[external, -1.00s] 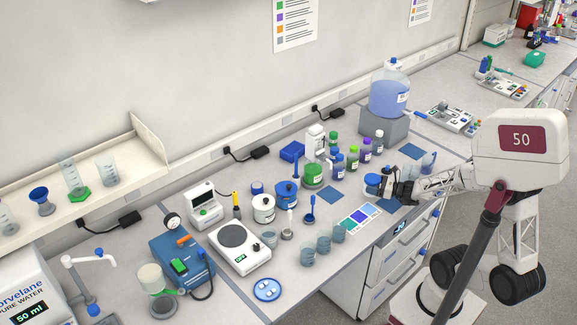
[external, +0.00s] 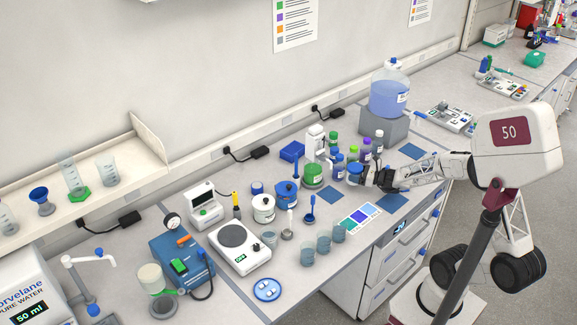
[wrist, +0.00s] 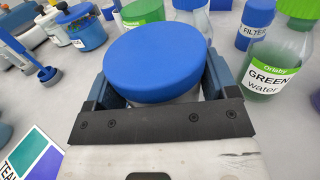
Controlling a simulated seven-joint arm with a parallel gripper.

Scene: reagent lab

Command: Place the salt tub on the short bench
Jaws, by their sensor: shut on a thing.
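My gripper (external: 368,178) is shut on a tub with a wide blue lid (wrist: 155,62). In the wrist view its jaws flank the lid on both sides, and the tub's body is mostly hidden beneath it. In the external view the blue-lidded tub (external: 355,170) is at the jaw tips, close to the bottles. Its label cannot be read, so I cannot confirm that it is the salt tub. The main bench (external: 295,278) runs below it. A further bench surface (external: 530,72) lies at the upper right; I cannot tell which is the short bench.
A green water bottle (wrist: 272,55) stands close right of my gripper. A green tub (external: 313,175) and a blue tub (external: 287,194) stand left. A blue carboy (external: 390,92) sits behind. Dark blue mats (external: 412,151) lie bare on the bench.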

